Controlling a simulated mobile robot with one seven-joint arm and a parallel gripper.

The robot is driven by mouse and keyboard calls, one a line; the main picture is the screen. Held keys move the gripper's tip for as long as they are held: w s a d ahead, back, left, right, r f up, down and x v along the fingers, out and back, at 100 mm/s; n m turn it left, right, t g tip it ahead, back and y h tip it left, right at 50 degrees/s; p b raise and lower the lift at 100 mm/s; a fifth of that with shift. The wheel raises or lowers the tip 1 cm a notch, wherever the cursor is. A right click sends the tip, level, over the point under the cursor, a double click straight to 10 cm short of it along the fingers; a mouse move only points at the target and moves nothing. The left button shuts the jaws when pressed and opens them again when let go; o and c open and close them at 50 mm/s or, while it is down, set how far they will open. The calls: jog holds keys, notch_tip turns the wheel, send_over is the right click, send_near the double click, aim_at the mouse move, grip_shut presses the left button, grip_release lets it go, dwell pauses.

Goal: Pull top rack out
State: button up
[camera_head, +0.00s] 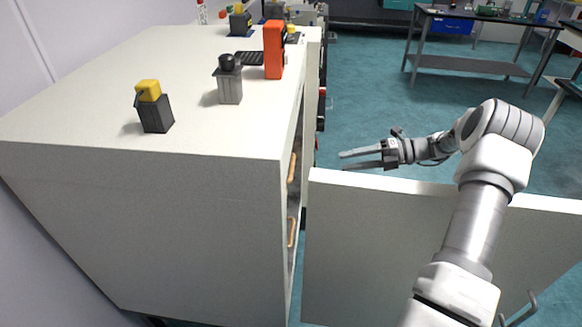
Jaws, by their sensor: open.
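A large white cabinet (150,215) fills the left of the view, and its front opening faces right, seen nearly edge-on. Two tan, handle-like pieces show in the opening, one above the other. The upper one (292,167) seems to belong to the top rack, and the lower one (291,232) to a rack below. The racks themselves are mostly hidden by the cabinet's side. My gripper (343,161) is open and empty. Its fingers point left toward the opening, with a visible gap between them and the upper tan piece.
The cabinet door (380,240) stands open to the right, its top edge just below my gripper. On the cabinet top are a yellow-and-black item (155,108), a grey item with a black knob (229,82) and an orange block (274,50). A workbench (480,62) stands far back right.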

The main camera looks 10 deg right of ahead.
jog(key=m, duration=0.1)
send_near(291, 166)
jog(key=shift+t+y, duration=0.3)
jog(key=shift+t, duration=0.1)
jog(key=x, duration=0.3)
jog(key=f+x, duration=0.1)
jog(key=x, duration=0.2)
jog(key=p+x, duration=0.1)
jog(key=x, duration=0.3)
jog(key=shift+s+f, duration=0.15)
jog(key=shift+f, duration=0.05)
jog(key=shift+d, duration=0.1)
grip_shut()
dwell(0.6)
